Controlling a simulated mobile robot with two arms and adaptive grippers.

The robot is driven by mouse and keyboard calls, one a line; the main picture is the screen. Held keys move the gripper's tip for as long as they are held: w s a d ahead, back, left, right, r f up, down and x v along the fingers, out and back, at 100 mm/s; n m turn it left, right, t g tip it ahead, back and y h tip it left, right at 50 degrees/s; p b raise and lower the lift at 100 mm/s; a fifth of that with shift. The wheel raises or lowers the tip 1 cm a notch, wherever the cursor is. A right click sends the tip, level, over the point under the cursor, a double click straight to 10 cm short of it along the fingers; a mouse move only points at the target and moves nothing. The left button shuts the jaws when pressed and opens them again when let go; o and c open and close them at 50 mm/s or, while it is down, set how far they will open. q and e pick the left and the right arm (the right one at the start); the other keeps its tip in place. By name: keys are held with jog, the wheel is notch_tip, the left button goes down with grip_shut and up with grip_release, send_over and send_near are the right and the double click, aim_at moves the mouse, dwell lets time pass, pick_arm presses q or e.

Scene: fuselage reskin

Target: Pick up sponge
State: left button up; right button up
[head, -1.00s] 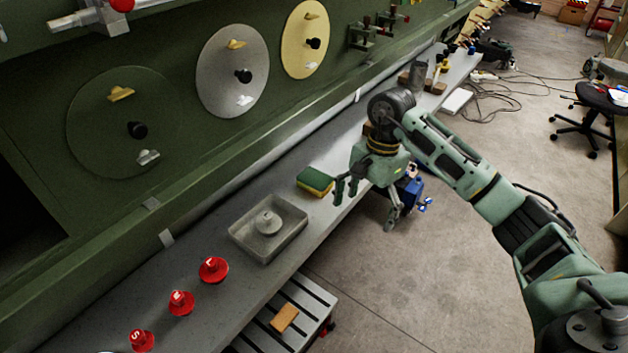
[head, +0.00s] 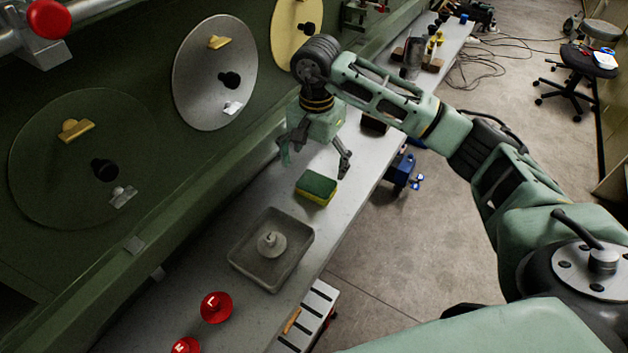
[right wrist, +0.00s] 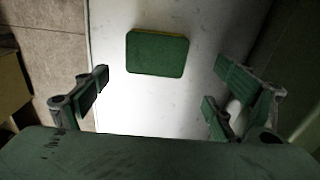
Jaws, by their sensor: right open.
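A green and yellow sponge (head: 316,188) lies flat on the grey shelf, green side up. In the right wrist view the sponge (right wrist: 157,54) lies ahead of the fingers, between their lines and a little left of the middle. My right gripper (head: 314,165) is open and empty above the shelf, close behind the sponge in the head view. My left gripper is not in view.
A grey tray (head: 291,275) holding a pale knobbed piece (head: 271,243) stands on the shelf in front of the sponge. Red knobs (head: 216,307) stand nearer. The green panel with round discs (head: 214,72) rises along the left.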

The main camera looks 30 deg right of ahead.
aim_at(317, 183)
jog(key=shift+s+f, duration=0.3)
jog(key=f+p, duration=0.2)
jog(key=f, duration=0.2)
jog(key=shift+s+a+f+p, duration=0.15)
jog(key=shift+s+a+p, duration=0.1)
jog(key=shift+p, duration=0.15)
jog(key=shift+f, duration=0.35)
jog(key=shift+c, duration=0.2)
jog(key=c, duration=0.8)
